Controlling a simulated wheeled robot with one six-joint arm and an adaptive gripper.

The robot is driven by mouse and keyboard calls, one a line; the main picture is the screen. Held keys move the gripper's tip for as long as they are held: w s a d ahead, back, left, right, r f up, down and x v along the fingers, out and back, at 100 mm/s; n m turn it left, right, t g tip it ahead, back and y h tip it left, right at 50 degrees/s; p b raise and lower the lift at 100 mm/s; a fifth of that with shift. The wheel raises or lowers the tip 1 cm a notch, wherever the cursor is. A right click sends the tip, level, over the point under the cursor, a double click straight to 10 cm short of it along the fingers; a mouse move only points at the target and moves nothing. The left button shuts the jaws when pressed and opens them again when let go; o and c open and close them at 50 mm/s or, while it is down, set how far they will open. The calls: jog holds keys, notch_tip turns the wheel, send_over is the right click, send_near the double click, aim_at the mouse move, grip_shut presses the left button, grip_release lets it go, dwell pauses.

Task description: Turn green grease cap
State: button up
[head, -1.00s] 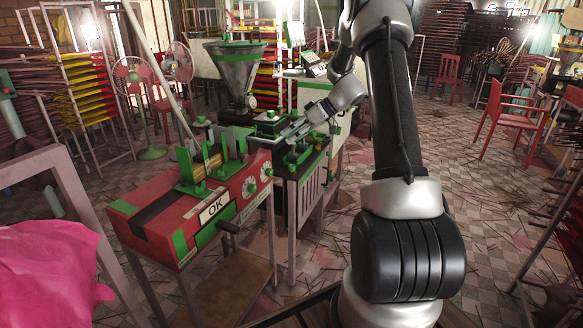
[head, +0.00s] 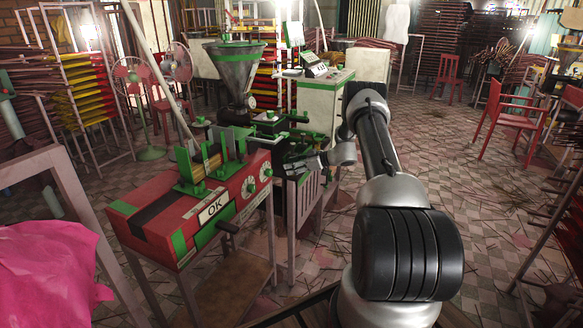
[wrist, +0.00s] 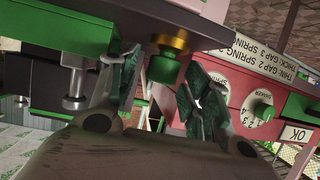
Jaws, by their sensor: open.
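My gripper (wrist: 163,80) is open. Its two dark green fingers stand on either side of the cap, with gaps visible between them and it. In the head view my gripper (head: 298,164) is low beside the dark green-trimmed machine (head: 285,135). The cap cannot be made out there.
The red machine with an OK plate (head: 213,207) stands just left of my gripper. A hopper (head: 237,75) rises behind. In the wrist view a bolt (wrist: 74,88) and a green block (wrist: 82,40) sit close to the left finger. Open floor lies to the right.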

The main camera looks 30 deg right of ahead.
jog(key=shift+w+a+f, duration=0.15)
jog(key=shift+w+a, duration=0.15)
jog(key=c, duration=1)
jog(key=shift+c, duration=0.2)
jog(key=shift+m+h, duration=0.3)
jog(key=m+t+h, duration=0.1)
jog(key=m+h, duration=0.1)
jog(key=m+t+h, duration=0.2)
jog(key=m+h, duration=0.1)
jog(key=shift+s, duration=0.1)
jog(key=shift+m+h, duration=1.8)
jog(key=shift+h, duration=0.4)
